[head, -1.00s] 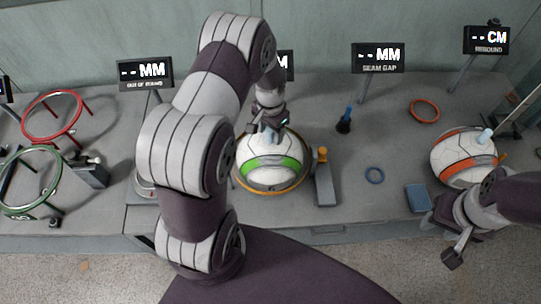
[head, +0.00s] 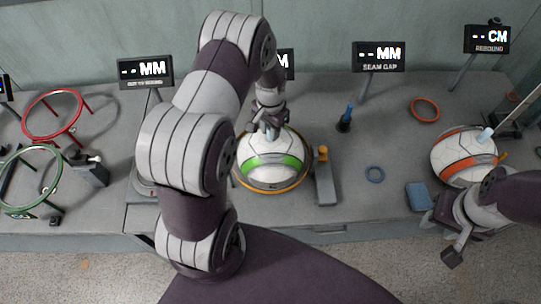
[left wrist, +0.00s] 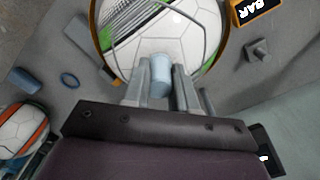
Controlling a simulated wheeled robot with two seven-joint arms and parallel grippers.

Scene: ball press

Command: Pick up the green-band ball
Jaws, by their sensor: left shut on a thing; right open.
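The green-band ball (head: 272,149) is white with a green band and sits at an orange ring on the bench in the head view. It fills the top of the left wrist view (left wrist: 188,38). My left gripper (head: 268,124) is at the ball's top. In the left wrist view its fingers (left wrist: 160,82) are shut on a light blue stub (left wrist: 159,66) at the ball's surface. I cannot tell whether the ball is clear of its ring. My right gripper (head: 448,235) is open and empty at the bench's front right edge.
An orange-band ball (head: 463,152) stands at the right, near a blue block (head: 418,196). A grey post with an orange knob (head: 324,178) is close beside the green-band ball. Red and green hoops stand left.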

